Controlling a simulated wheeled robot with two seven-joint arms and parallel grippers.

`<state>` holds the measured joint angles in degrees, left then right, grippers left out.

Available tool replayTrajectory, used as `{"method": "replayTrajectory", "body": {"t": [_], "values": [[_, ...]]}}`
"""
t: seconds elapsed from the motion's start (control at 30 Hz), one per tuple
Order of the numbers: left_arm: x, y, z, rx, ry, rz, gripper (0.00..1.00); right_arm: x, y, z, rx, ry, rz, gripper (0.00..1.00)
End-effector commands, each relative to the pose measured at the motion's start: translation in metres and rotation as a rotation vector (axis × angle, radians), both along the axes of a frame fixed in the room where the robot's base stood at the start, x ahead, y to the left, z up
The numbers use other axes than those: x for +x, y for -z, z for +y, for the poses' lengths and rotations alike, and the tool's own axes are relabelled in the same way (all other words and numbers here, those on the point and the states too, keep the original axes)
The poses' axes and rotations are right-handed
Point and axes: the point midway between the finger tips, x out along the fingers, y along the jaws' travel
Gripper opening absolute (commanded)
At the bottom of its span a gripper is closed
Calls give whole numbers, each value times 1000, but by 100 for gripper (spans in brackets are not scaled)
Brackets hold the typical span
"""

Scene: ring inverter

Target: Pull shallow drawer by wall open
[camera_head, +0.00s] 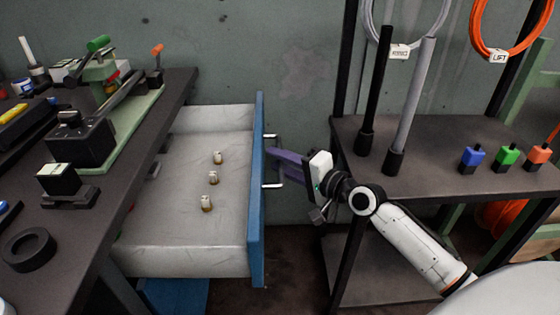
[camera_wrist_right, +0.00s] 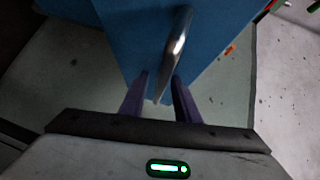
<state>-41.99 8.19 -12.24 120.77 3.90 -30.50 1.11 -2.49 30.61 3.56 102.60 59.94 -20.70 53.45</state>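The shallow drawer (camera_head: 192,262) has a blue front (camera_head: 257,200) and a pale grey tray, and it stands pulled well out from under the dark workbench. A metal bar handle (camera_head: 273,185) is on its front and also shows in the right wrist view (camera_wrist_right: 179,38). My right gripper (camera_head: 272,155) is at the handle, coming from the right. In the wrist view its two purple fingers (camera_wrist_right: 160,85) stand apart on either side of the handle, with gaps visible. My left gripper is not in view.
The workbench (camera_head: 55,215) on the left carries a green-based fixture and a black ring. A dark shelf rack (camera_head: 425,180) with upright rods stands on the right, close to my right arm.

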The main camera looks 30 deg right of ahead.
Motion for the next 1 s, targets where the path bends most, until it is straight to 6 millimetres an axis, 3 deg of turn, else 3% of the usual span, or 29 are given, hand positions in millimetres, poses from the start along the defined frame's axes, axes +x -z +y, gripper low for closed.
{"method": "replayTrajectory", "body": {"t": [0.33,0.73,1.0], "values": [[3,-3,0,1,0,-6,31,-8,-1,-2,0,0,0,29],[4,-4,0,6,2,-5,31,-74,-9,-17,-2,-1,4,29],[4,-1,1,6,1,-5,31,-97,-13,-23,-1,0,1,29]]}}
